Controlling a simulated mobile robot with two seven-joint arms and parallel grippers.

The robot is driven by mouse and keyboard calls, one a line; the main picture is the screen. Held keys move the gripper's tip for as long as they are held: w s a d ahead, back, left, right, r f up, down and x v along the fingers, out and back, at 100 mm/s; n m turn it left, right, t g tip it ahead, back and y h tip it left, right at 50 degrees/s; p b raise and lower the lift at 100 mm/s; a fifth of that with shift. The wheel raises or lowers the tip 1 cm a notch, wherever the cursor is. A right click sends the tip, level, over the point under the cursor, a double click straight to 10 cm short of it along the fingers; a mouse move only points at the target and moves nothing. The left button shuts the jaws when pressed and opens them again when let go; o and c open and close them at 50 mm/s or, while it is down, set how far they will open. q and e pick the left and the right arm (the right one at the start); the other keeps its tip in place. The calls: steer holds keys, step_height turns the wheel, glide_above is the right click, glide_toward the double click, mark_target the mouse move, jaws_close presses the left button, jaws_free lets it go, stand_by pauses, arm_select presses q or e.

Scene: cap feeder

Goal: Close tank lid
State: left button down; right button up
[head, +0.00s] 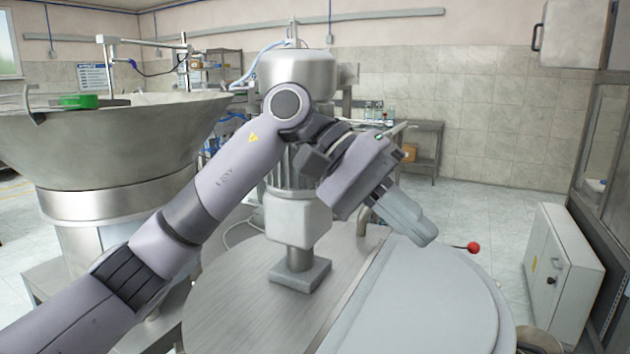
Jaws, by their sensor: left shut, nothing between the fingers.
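The tank (245,318) stands in front of me with a round metal top. Its pale grey lid (430,305) lies flat, or nearly flat, over the right part of the top; no clear gap shows along its visible edge. A red ball knob (473,247) on a short rod sticks out at the tank's far right edge. My left gripper (422,230) is shut and empty, above the lid's far part and left of the knob. It hides some of the lid's far edge; I cannot tell whether it touches. My right gripper is not in view.
A motor unit (297,217) stands on the fixed part of the tank top, behind my left arm. A large metal feeder bowl (110,150) with a green object (78,101) is at left.

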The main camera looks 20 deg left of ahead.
arm_select(q)
steer(key=d+f+y+b, duration=0.1)
steer(key=d+f+b, duration=0.1)
steer(key=d+f, duration=0.2)
steer(key=d+f+y+b, duration=0.2)
steer(key=d+f, duration=0.2)
steer(key=f, duration=0.3)
steer(key=d+f+y+b, duration=0.2)
steer(key=d+f, duration=0.2)
steer(key=f, duration=0.1)
steer(key=shift+s+d+f, duration=0.15)
steer(key=shift+s+d, duration=0.05)
steer(key=shift+d+f+b, duration=0.15)
steer(key=shift+f+b, duration=0.65)
steer(key=shift+f, duration=0.2)
steer(key=shift+s+f, duration=0.15)
